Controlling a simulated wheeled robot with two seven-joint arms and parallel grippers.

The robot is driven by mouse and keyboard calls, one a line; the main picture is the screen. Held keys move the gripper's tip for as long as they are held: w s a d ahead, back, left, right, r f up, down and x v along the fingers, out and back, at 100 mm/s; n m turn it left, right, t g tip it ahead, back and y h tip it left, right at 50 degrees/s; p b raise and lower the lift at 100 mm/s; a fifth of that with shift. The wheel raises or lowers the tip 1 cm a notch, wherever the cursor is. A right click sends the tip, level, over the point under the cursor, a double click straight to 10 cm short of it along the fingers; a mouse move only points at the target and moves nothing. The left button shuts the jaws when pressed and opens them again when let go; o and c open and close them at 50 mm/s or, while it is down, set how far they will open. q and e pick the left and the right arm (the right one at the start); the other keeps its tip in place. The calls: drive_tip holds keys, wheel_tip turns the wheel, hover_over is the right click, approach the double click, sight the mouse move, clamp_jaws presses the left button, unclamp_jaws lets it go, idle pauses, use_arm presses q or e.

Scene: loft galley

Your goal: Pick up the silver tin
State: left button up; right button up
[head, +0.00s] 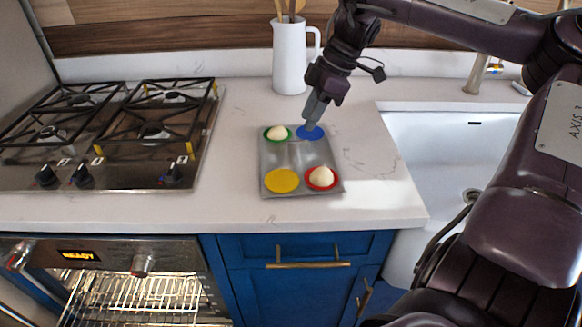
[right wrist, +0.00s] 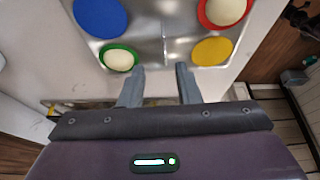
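The silver tin (head: 297,158) is a flat, shiny square tray with four coloured round spots, lying on the white counter. Green (head: 268,137) and blue (head: 310,133) spots are at its far side, yellow (head: 282,181) and red (head: 321,189) at its near side. My right gripper (head: 311,125) points down over the tin and partly covers the blue spot in the head view. In the right wrist view its two fingers (right wrist: 160,68) are apart, with the tin's edge between the green and yellow spots just beyond the tips. Contact cannot be told. My left gripper is not in view.
Pale rounded lumps (head: 278,132) sit on the green and red spots. A white jug (head: 289,58) with utensils stands behind the tin. A gas hob (head: 120,135) is on the left, a white sink (head: 440,140) on the right. The counter between hob and tin is clear.

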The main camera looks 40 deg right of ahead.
sight(297, 150)
drive_tip(key=shift+a+f, duration=0.2)
drive_tip(key=shift+f, duration=0.1)
drive_tip(key=x, duration=0.6)
drive_tip(key=shift+a+f, duration=0.25)
drive_tip(key=shift+f, duration=0.1)
clamp_jaws()
